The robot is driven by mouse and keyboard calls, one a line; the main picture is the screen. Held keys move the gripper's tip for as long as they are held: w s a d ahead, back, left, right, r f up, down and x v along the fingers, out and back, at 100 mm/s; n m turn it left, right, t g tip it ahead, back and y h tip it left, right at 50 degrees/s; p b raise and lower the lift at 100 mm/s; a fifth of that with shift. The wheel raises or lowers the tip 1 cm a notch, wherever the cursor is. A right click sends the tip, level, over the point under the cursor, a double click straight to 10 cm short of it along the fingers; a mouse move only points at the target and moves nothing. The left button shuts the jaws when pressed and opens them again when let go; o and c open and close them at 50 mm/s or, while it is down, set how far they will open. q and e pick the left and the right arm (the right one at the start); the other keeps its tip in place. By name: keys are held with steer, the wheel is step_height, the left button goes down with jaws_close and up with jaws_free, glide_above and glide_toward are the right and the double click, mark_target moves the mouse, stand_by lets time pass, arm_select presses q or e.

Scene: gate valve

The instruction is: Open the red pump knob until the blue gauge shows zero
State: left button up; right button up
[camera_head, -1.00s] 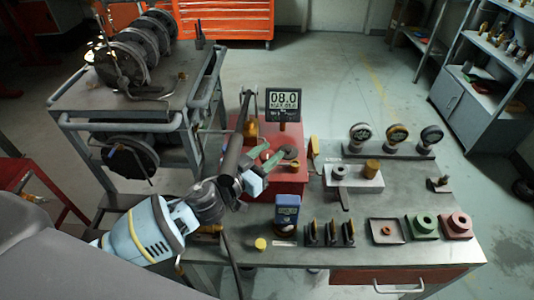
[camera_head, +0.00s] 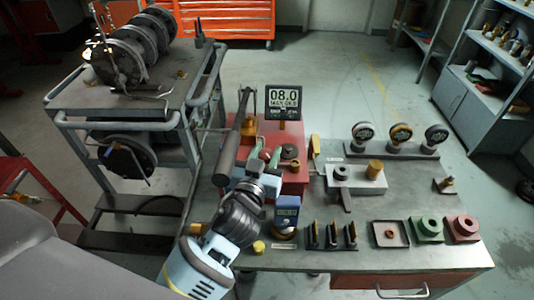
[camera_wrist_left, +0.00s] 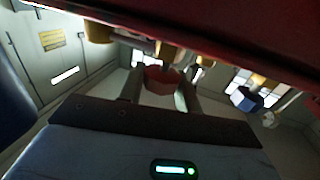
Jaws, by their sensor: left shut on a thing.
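The red pump (camera_head: 295,178) stands at the left end of the workbench. My left gripper (camera_head: 262,168) reaches its left front side, with my wrist partly covering the spot. In the left wrist view, the fingers (camera_wrist_left: 162,88) are shut on a red knob (camera_wrist_left: 160,76) that shows between them. The knob itself is hidden in the head view. The blue gauge (camera_head: 287,212) stands upright on the bench just right of my left wrist; its small screen is too small to read. A black display (camera_head: 284,102) behind the pump reads 08.0. My right gripper is out of view.
Three round gauges (camera_head: 400,139) stand at the back right. A grey block with a brass cylinder (camera_head: 374,169), black holders (camera_head: 331,236), a tray (camera_head: 373,231) and green (camera_head: 427,229) and red (camera_head: 462,228) blocks sit on the bench. A grey cart (camera_head: 70,125) stands left.

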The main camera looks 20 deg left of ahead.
mark_target(264, 159)
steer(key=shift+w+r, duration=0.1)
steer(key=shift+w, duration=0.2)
arm_select(q)
steer(key=o, duration=0.8)
steer(key=shift+o, duration=0.8)
steer(key=shift+s, duration=0.25)
steer(key=s+b, duration=0.1)
steer(key=s, duration=0.6)
steer(key=shift+s+d, duration=0.1)
steer(key=shift+s, duration=0.05)
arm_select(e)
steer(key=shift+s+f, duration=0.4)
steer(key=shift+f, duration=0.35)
